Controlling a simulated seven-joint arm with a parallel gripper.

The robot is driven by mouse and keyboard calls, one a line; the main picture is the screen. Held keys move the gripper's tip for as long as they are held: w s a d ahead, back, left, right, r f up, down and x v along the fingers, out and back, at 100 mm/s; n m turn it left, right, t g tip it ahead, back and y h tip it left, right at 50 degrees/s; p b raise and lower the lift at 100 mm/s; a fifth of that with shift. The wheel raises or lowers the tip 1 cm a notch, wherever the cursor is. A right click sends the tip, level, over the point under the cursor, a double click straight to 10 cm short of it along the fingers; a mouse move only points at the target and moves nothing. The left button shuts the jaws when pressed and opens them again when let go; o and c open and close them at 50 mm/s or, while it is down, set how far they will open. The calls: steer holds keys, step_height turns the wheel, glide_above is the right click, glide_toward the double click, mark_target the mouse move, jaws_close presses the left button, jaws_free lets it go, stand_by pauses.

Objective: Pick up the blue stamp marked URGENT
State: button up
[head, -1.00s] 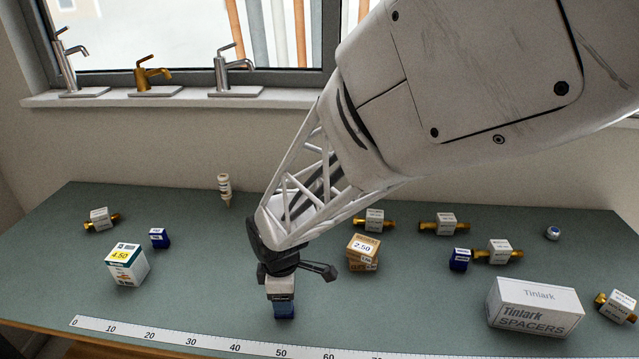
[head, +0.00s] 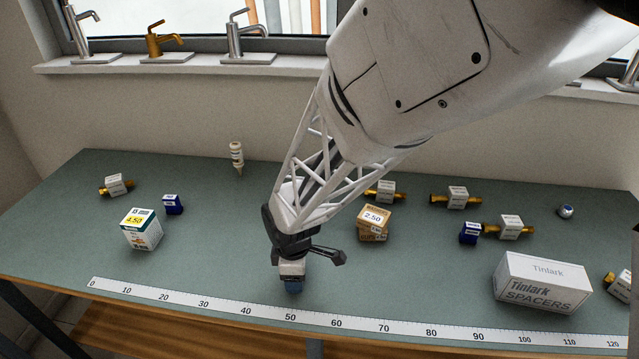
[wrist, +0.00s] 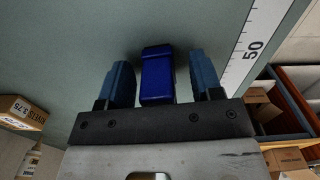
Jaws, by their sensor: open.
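A dark blue block (wrist: 157,78) lies between the two blue fingers of my gripper (wrist: 165,85) in the wrist view. The gripper is open, with a gap on each side of the block. No lettering on this block can be read. In the head view my gripper (head: 293,285) is low over the table near the ruler's 50 mark, and it largely hides what is under it. Two other small blue blocks stand on the table, one at left (head: 173,204) and one at right (head: 470,233). Their labels are too small to read, so I cannot tell which is marked URGENT.
The green table (head: 215,250) has a white ruler (head: 245,311) along its front edge. Several brass fittings lie towards the back.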

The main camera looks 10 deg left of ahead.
steer(key=shift+c, duration=0.2)
steer(key=c, duration=1)
steer(key=shift+r, duration=0.1)
steer(key=shift+r, duration=0.7)
step_height(320, 180, up, 2)
steer(key=shift+r, duration=0.15)
steer(key=s+d, duration=0.3)
steer(key=s, duration=0.1)
steer(key=s+d, duration=0.3)
steer(key=s, duration=0.1)
steer(key=s+d+r, duration=0.1)
steer(key=s+d, duration=0.2)
steer(key=s, duration=0.2)
steer(key=shift+s, duration=0.1)
